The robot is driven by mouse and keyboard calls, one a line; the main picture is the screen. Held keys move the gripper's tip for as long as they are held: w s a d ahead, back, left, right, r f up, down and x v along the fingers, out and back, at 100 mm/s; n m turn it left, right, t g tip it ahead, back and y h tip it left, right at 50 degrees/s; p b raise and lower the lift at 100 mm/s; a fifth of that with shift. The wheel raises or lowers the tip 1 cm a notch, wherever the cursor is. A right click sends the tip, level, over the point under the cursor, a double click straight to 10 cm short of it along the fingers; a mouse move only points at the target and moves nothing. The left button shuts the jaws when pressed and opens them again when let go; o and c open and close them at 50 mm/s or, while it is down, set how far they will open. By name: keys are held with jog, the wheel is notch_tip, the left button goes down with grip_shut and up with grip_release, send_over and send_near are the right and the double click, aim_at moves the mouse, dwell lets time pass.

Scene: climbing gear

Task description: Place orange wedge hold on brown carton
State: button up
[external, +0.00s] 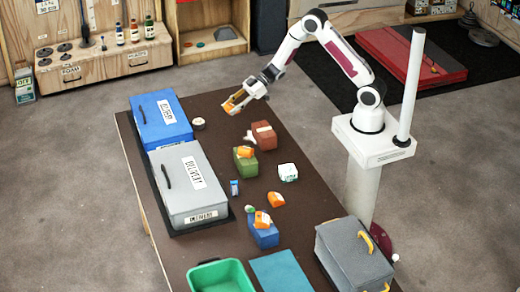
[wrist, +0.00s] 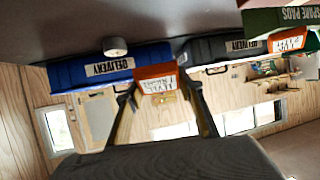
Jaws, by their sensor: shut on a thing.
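My gripper (external: 238,100) is shut on an orange wedge hold (external: 233,104), held above the far end of the dark table. In the wrist view the held wedge (wrist: 155,72), with a white printed label, sits between the fingers (wrist: 162,90). The brown carton (external: 265,137) is a reddish-brown box on the table, to the right of and below my gripper in the external view, apart from the wedge. I cannot make out the carton in the wrist view.
Blue (external: 161,125) and grey (external: 190,188) delivery boxes stand along the left. A green box (external: 245,167) and small blue box (external: 263,240) carry orange pieces; another orange piece (external: 276,200) lies loose. A small round item (external: 198,123) and white box (external: 288,172) stand nearby.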

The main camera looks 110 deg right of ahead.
jog(key=shift+r, duration=0.1)
jog(key=shift+d+r, duration=0.15)
jog(key=shift+r, duration=0.4)
jog(key=s+a+r+n+y, duration=0.2)
jog(key=s+a+r+y, duration=0.1)
jog(key=a+r, duration=0.15)
jog(key=r+n+g+y, duration=0.2)
jog(key=n+g+y, duration=0.2)
jog(key=n, duration=0.1)
send_over(264, 130)
jog(key=shift+d+f, duration=0.1)
jog(key=shift+f, duration=0.15)
jog(key=shift+f, duration=0.15)
jog(key=shift+f, duration=3)
jog(key=shift+f, duration=0.1)
jog(key=shift+f, duration=1.75)
